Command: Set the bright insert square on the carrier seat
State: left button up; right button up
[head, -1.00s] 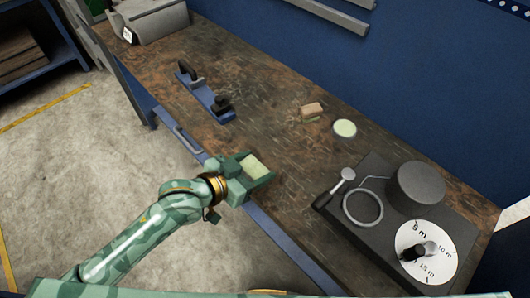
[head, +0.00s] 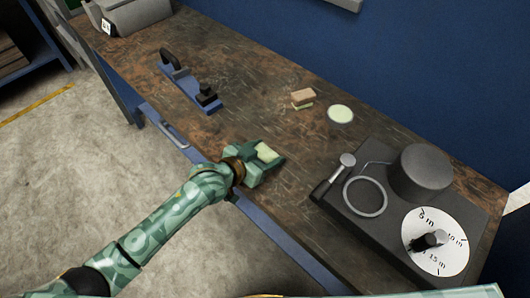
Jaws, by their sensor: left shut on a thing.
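My left gripper (head: 272,161) is low over the front part of the workbench, its arm coming in from the lower left. It is shut on a pale yellow-green, roughly square piece (head: 266,152), which looks like the bright insert. The jaws hide part of its edges. I cannot tell whether the piece touches the bench. I cannot say for sure which thing is the carrier seat. A blue bar fixture (head: 187,87) with black parts on it lies up and left of the gripper. My right gripper is not in view.
A pale green disc (head: 340,114) and a small brown-and-green block (head: 302,98) lie toward the back of the wooden bench (head: 250,85). A dark device (head: 345,205) with a ring, cylinder and white dial stands at right. The bench between gripper and blue fixture is clear.

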pick_arm(q)
jog(key=o, duration=1.4)
jog(key=shift+f, duration=0.15)
